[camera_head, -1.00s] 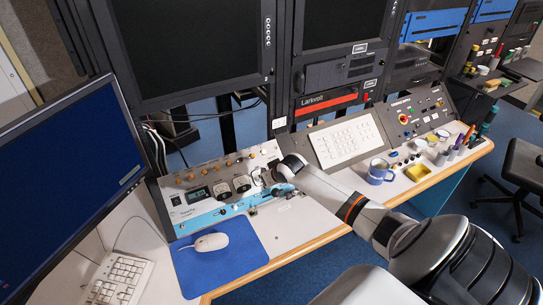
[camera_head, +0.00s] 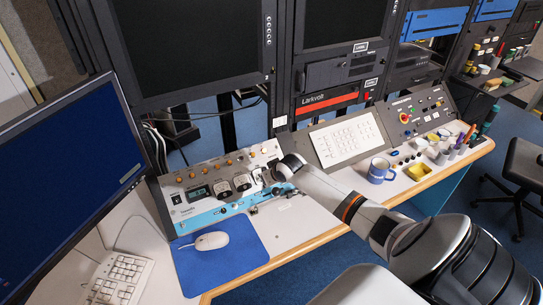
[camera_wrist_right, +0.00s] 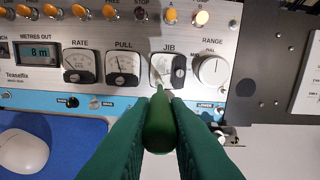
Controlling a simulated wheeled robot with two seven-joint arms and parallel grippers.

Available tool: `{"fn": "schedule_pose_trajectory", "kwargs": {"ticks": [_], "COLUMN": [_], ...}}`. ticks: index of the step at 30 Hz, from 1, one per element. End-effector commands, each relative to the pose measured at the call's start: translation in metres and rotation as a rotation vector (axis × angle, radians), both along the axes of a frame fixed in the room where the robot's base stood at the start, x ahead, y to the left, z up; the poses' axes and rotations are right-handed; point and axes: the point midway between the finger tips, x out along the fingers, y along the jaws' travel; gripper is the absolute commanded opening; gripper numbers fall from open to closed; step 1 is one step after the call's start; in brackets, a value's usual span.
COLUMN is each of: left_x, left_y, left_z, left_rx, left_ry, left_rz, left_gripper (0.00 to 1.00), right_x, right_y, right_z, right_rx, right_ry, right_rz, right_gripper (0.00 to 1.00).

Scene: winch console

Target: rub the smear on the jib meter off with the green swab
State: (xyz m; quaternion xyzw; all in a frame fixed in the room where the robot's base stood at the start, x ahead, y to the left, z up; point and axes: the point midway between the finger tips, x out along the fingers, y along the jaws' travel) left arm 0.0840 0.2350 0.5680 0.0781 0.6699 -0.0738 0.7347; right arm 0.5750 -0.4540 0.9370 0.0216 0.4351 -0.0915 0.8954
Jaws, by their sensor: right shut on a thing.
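The jib meter (camera_wrist_right: 166,70) is a white-faced dial on the console panel, right of the pull meter (camera_wrist_right: 123,69) in the right wrist view. A pale greyish smear (camera_wrist_right: 156,68) shows on the left part of its face. My right gripper (camera_wrist_right: 160,117) is shut on the green swab (camera_wrist_right: 160,128). The swab points at the panel, and its tip overlaps the lower edge of the jib meter; I cannot tell whether it touches. In the head view my right gripper (camera_head: 271,180) is at the panel and partly hides the jib meter. My left gripper is not in view.
The range dial (camera_wrist_right: 211,70) is right of the jib meter, and the rate meter (camera_wrist_right: 80,66) is farther left. Orange knobs (camera_wrist_right: 108,12) line the panel above. A mouse (camera_head: 211,241) lies on a blue mat (camera_head: 222,265). A blue mug (camera_head: 380,171) stands to the right.

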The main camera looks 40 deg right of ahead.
Motion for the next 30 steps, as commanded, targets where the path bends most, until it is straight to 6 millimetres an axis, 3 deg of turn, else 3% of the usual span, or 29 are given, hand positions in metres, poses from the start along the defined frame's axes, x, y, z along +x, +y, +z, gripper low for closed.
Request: {"fn": "schedule_pose_trajectory", "kwargs": {"ticks": [13, 30], "left_x": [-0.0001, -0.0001], "left_y": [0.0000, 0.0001], "left_z": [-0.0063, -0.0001], "left_rx": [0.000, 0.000], "left_ry": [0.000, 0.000], "left_rz": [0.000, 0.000], "left_gripper": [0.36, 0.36], "right_x": [0.0045, 0.0103], "right_y": [-0.0009, -0.0024], "right_z": [-0.0057, 0.0013], "right_rx": [0.000, -0.001], "right_ry": [-0.001, 0.000], "right_rz": [0.000, 0.001], "right_gripper": [0.00, 0.00]}}
